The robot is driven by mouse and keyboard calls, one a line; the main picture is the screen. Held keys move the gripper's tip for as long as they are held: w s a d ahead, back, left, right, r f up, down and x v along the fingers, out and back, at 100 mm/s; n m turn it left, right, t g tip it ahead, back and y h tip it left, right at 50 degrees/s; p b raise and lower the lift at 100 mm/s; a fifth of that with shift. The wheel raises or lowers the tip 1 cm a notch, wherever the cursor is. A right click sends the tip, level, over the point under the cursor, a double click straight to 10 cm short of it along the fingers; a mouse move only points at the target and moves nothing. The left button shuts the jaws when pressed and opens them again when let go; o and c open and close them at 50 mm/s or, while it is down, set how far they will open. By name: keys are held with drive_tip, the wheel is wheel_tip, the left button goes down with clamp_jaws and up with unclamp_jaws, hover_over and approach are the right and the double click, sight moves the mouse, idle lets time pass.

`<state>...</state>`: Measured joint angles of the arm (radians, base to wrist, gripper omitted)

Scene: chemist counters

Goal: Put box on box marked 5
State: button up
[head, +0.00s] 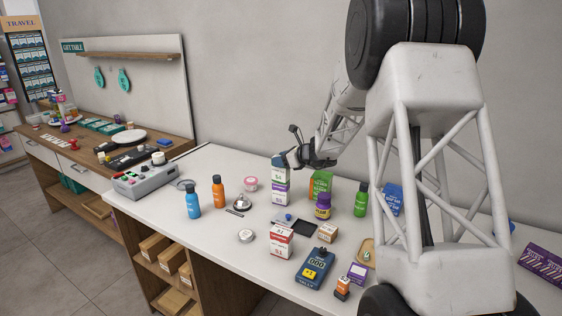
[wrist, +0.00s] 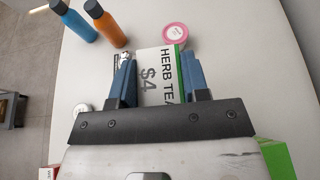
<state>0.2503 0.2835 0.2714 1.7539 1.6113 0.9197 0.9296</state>
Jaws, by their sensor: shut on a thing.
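My gripper (head: 284,161) is shut on a white and green box (head: 279,175), which it holds upright. In the wrist view the box (wrist: 160,68) sits between the two blue fingers and reads "HERB TEA $4". In the head view a white and purple box (head: 279,194) is directly below the held box, and the two appear stacked edge to edge. I cannot tell for sure whether they touch. The number on the purple box is too small to read surely. The wrist view does not show the purple box.
A pink-lidded tub (head: 251,184) and a bell (head: 242,201) stand left of the boxes. Blue (head: 192,201) and orange (head: 218,192) bottles are further left. A green box (head: 320,184) and purple jar (head: 323,206) stand close on the right. A red-white box (head: 280,242) is in front.

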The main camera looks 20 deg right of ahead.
drive_tip(key=shift+f, duration=0.2)
drive_tip(key=shift+f, duration=0.15)
drive_tip(key=o, duration=1)
drive_tip(key=shift+s+d+r, duration=0.1)
drive_tip(key=shift+r, duration=0.15)
drive_tip(key=v, duration=1.1)
drive_tip(key=shift+s+d, duration=0.25)
drive_tip(key=shift+s, duration=0.05)
